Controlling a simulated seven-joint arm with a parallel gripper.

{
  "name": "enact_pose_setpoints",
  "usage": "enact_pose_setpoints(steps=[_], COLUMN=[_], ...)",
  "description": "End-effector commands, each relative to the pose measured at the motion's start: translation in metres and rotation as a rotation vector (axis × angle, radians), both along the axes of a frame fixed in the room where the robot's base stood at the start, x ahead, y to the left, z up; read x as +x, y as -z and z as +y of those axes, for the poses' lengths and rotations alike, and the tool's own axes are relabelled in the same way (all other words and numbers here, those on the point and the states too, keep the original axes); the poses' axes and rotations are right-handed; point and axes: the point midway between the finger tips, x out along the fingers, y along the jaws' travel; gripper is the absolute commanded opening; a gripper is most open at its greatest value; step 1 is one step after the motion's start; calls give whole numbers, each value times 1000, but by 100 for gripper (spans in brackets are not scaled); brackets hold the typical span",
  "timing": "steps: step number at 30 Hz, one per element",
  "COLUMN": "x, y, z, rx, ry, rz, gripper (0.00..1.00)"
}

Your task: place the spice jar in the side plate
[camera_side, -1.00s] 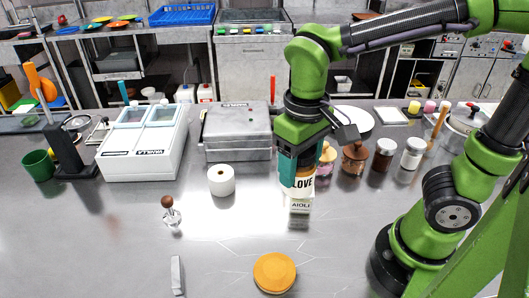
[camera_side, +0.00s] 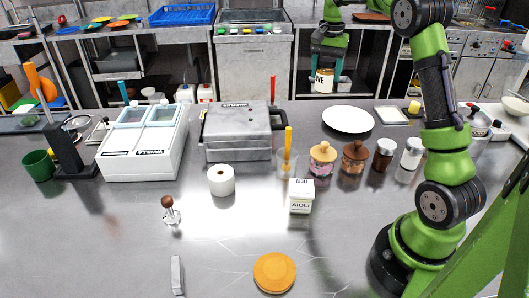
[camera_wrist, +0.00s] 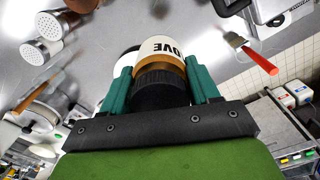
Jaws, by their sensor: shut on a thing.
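The wrist view shows the container (camera_wrist: 165,47) between my gripper's fingers (camera_wrist: 162,88), with a black ribbed end towards the palm. A dark brown jar with a white lid (camera_side: 382,155), perhaps the spice jar, stands on the counter. A round white plate (camera_side: 348,120), probably the side plate, lies empty behind the jars. I cannot tell for sure which jar is meant.
Two jars with wooden lids (camera_side: 322,158) and a white-lidded shaker (camera_side: 411,154) stand near the brown jar. The front counter is largely clear around an orange disc (camera_side: 274,272).

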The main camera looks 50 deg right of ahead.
Motion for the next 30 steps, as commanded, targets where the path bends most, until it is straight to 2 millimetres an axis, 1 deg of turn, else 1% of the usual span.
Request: enact_pose_setpoints(steps=[1, 3, 6, 9, 13, 14, 21, 26, 30], x=[-7, -15, -27, -37, -49, -52, -51, -51, -51], y=[4, 7, 12, 15, 19, 20, 56, 75, 102], z=[-30, -59, -92, -114, -137, -142, -139, -139, -139], rx=[-2, 0, -1, -1, -1, 0, 2, 2, 3], ry=[66, 132, 206, 257, 311, 322, 317, 316, 316], rz=[2, 1, 0, -1, -2, -1, 1, 1, 1], gripper=[21, 21, 21, 21, 21, 21, 21, 21, 21])
